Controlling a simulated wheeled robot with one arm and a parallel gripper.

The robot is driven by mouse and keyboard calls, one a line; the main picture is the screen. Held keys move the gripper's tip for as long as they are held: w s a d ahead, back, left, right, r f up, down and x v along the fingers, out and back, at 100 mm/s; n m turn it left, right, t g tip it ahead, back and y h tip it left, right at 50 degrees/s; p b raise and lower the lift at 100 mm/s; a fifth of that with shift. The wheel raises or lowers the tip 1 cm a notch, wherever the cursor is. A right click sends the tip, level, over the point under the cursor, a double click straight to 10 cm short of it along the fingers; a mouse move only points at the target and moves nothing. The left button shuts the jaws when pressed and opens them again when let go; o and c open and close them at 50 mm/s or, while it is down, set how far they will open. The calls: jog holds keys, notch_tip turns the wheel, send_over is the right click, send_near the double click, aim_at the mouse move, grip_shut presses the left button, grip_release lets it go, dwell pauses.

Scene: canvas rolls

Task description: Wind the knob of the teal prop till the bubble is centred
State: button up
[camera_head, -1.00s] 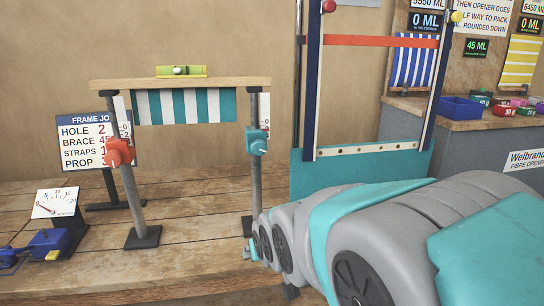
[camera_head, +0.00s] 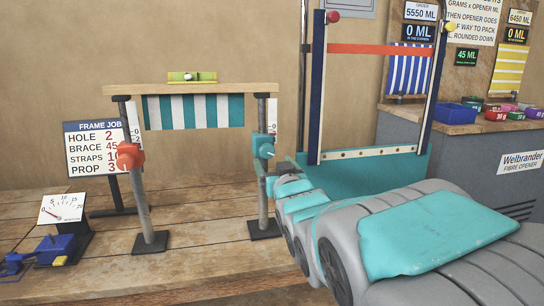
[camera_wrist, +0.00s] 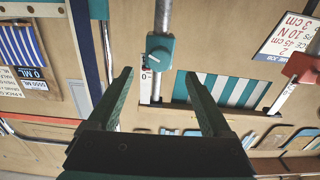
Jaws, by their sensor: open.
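The teal prop (camera_head: 264,147) is a teal block with a knob on the right grey post, under a wooden beam (camera_head: 190,89). In the wrist view the teal prop (camera_wrist: 160,55) shows upside down, with its pale knob (camera_wrist: 160,57) facing the camera. A yellow-green level (camera_head: 192,77) lies on the beam; its pale bubble (camera_head: 188,76) appears left of the middle. My gripper (camera_wrist: 158,82) is open and empty, its two dark fingers either side of the prop in the picture, apart from it. In the head view my arm hides the gripper's tips.
A red-orange prop (camera_head: 130,156) sits on the left post. A striped teal-and-white cloth (camera_head: 194,111) hangs under the beam. A tall blue frame with a red strap (camera_head: 382,48) stands close right of the teal prop. A gauge (camera_head: 62,208) stands at the lower left.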

aim_at(267, 153)
jog(key=shift+x, duration=3.05)
jog(key=shift+f, duration=0.15)
grip_shut()
